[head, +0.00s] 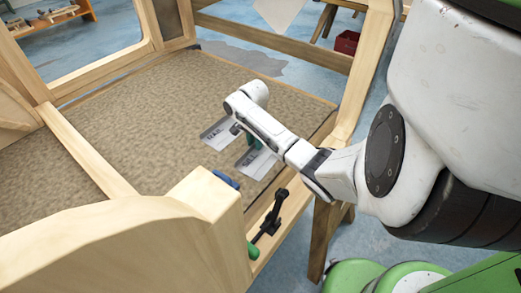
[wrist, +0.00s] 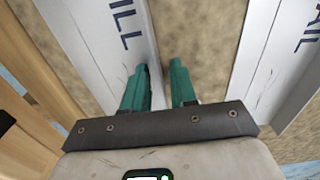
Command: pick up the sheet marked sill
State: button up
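The sheet marked sill (wrist: 88,30) is a pale metal strip with dark letters, of which "ILL" shows, left of my gripper (wrist: 160,68) in the wrist view. A second pale sheet, with letters ending "AIL" (wrist: 283,55), lies to the right. In the head view my gripper (head: 254,142) is low over the panel by the two sheets. The nearer sheet (head: 262,167) appears to be the sill one; the other sheet (head: 219,134) lies behind it.
The sheets lie on a brown textured panel (head: 150,110) inside a wooden frame. A front wooden rail (head: 285,205) carries a black clamp (head: 271,215) with a green handle. A wooden post (head: 365,65) stands behind my arm. Panel left of the sheets is clear.

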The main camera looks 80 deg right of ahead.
grip_shut()
dwell(0.4)
